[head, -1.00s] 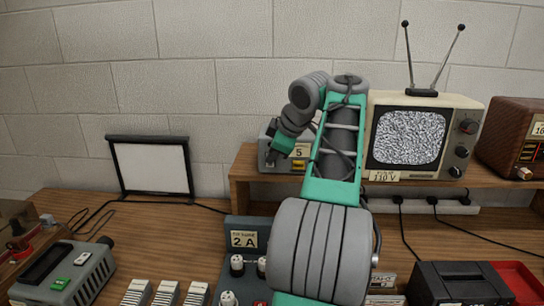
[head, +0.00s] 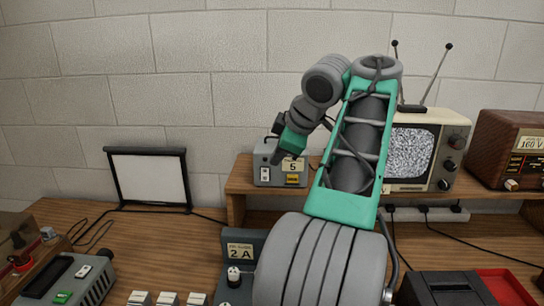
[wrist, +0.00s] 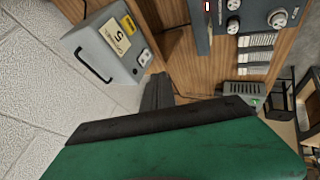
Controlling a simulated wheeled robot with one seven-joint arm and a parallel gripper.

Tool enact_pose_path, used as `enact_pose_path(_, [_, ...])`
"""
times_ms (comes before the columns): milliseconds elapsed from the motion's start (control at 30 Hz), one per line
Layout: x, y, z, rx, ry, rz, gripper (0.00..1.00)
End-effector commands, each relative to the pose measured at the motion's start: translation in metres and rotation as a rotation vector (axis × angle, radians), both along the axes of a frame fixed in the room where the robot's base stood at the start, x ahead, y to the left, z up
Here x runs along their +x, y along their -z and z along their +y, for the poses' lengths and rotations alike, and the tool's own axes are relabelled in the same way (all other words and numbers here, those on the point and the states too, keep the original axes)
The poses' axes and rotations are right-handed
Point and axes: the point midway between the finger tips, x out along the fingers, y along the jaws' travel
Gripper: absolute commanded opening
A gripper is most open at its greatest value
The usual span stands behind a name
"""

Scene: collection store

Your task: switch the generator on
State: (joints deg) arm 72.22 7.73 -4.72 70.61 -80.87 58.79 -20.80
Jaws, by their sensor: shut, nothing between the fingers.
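A grey metal box (head: 262,157) with a "5" label and a yellow tag stands on the raised wooden shelf, left of the television. I take it to be the generator; its label is too small to read fully. In the wrist view the box (wrist: 97,54) shows a black handle and a small white switch (wrist: 144,57) on its labelled face. I cannot tell the switch's position. My gripper (head: 276,156) is shut and empty, in front of the box's upper part. In the wrist view its dark fingers (wrist: 157,90) are together, just beside the box near the switch; contact cannot be told.
A television (head: 414,150) with antennas and a brown radio (head: 508,150) stand right of my arm. Below are a "2 A" unit (head: 240,253), a grey device with a green button (head: 65,280) and a black device (head: 445,288). A white framed screen (head: 149,179) stands at the left back.

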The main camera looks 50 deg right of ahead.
Motion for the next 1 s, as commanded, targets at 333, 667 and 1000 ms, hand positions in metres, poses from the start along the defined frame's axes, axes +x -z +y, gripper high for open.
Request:
enact_pose_path(333, [-0.005,-0.005,0.000,0.002,0.001,0.000,0.00])
enact_pose_path(667, [0.078,0.036,0.123,0.242,0.076,-0.025,0.00])
enact_pose_path(1000, [0.011,0.233,0.338,0.457,0.403,0.225,0.00])
